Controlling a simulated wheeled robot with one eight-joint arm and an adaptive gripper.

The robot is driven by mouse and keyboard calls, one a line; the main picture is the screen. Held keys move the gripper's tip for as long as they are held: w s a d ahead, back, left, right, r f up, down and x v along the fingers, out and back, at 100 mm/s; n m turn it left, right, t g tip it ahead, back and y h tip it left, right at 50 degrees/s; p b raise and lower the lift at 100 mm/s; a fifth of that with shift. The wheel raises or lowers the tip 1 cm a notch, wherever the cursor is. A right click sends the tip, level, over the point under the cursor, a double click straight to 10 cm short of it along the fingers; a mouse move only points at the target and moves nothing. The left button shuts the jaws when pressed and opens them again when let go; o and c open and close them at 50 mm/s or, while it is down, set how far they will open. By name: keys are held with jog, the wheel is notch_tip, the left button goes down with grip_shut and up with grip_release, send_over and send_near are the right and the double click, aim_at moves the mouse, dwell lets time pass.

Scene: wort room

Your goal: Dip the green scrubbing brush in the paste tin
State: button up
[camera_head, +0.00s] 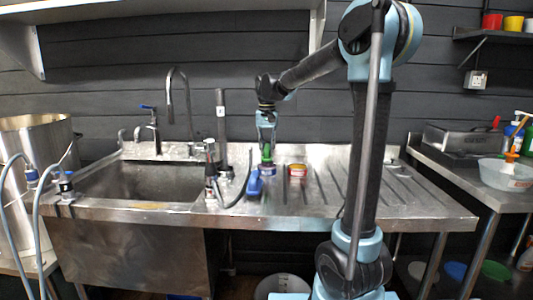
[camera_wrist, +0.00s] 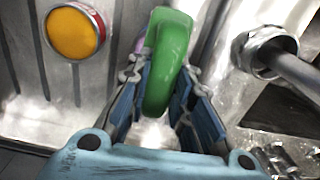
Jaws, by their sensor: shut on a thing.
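The green scrubbing brush (camera_head: 266,153) is upright beside the sink on the steel drainboard (camera_head: 328,208). Its green handle (camera_wrist: 168,60) fills the middle of the wrist view. My gripper (camera_head: 266,140) points down from above, its fingers on both sides of the handle, shut on it. The brush's lower end is mostly hidden; I cannot tell whether it touches the drainboard. The paste tin (camera_head: 297,170) is red and stands just right of the brush.
A blue object (camera_head: 254,184) lies close to the brush's left. A sprayer with a dark hose (camera_head: 212,170) and an upright grey pipe (camera_head: 221,125) stand further left, by the sink basin (camera_head: 135,180). The ridged drainboard right of the tin is clear.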

aim_at(267, 145)
jog(key=shift+r, duration=2.9)
